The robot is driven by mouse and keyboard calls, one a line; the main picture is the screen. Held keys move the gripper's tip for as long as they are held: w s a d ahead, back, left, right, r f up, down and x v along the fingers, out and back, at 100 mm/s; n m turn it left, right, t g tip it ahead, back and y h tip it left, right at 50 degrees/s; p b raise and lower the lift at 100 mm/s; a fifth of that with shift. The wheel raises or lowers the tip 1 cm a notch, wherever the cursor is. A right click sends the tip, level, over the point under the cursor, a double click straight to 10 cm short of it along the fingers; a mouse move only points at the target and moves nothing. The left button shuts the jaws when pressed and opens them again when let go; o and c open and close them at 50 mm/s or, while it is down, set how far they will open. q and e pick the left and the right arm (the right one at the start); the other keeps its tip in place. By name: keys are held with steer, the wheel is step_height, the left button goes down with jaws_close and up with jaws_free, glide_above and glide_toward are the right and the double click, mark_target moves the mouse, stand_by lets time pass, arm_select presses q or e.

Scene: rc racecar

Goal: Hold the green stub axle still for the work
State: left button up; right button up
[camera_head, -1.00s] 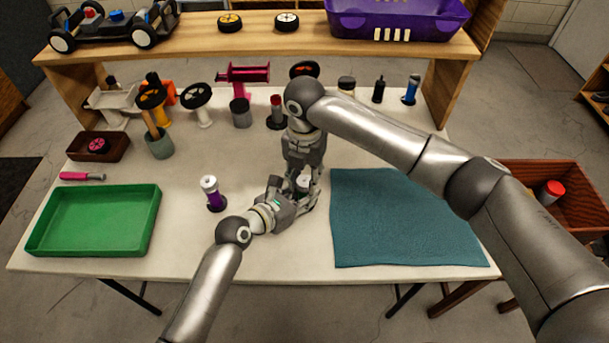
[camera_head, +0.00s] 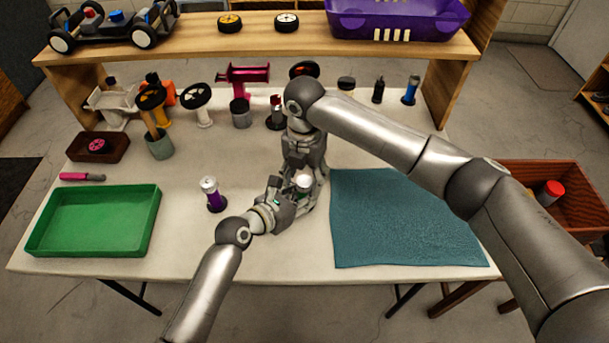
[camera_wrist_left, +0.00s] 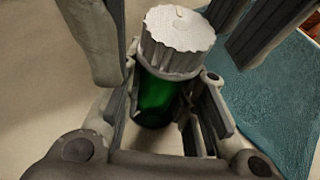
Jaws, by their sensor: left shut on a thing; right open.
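The green stub axle (camera_wrist_left: 155,100) stands on the white table with a ridged silver nut (camera_wrist_left: 177,42) on its top. My left gripper (camera_wrist_left: 165,108) is shut on its green body, one finger on each side. In the head view the nut (camera_head: 303,181) shows between my grippers, and the green body is mostly hidden. My left gripper (camera_head: 291,201) reaches it from the lower left. My right gripper (camera_head: 306,186) comes down from above and is open, its fingers on either side of the nut with gaps showing in the left wrist view (camera_wrist_left: 178,38).
A purple stub axle (camera_head: 213,196) with a silver top stands left of my left gripper. A green tray (camera_head: 45,250) lies at the left, a teal mat (camera_head: 400,225) at the right. Several parts stand along the back under a wooden shelf (camera_head: 270,45).

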mark_target(306, 180)
step_height(306, 180, up, 12)
stand_by(0.5)
step_height(306, 180, down, 12)
steer(key=m, duration=0.6)
steer(key=shift+w+d, duration=0.1)
stand_by(0.5)
steer(key=c, duration=1)
